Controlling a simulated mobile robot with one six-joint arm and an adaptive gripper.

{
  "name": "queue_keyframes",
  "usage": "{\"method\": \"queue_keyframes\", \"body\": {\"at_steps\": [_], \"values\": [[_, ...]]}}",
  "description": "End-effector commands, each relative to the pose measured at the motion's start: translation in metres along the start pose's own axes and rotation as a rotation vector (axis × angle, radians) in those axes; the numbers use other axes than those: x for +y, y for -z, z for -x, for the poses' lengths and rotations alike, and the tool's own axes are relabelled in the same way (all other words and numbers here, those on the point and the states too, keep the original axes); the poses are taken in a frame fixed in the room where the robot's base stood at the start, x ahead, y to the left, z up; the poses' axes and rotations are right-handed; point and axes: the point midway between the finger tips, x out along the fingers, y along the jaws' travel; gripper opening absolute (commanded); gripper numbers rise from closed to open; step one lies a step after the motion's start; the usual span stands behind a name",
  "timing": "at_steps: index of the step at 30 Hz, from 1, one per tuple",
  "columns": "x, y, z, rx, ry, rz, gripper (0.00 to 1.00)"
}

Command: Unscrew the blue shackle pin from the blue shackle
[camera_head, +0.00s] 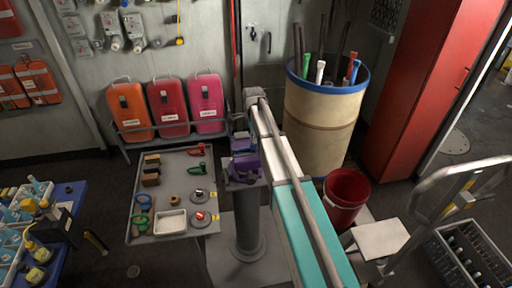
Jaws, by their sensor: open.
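A small blue shackle (143,202) lies near the left edge of the grey work table (172,235). A green shackle (140,222) lies just below it in the picture. The blue shackle's pin is too small to make out, so I cannot tell how it sits in the shackle. I cannot make out my gripper in this view.
The table also holds a red shackle (197,150), another green shackle (196,168), brown blocks (152,170), a white tray (171,222) and two round discs. A purple vise (245,167) on a grey pedestal (248,225) stands to the right. A blue-edged table (75,196) is left.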

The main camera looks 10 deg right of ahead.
Motion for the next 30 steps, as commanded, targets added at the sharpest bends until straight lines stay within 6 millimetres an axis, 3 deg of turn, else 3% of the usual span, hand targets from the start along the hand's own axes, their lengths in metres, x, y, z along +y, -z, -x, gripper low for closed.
{"method": "queue_keyframes", "body": {"at_steps": [13, 30], "values": [[0.0, -0.0001, 0.0, 0.0, 0.0, -0.303, 0.63], [0.0, -0.0001, 0.0, 0.0, 0.0, -0.238, 0.63]]}}
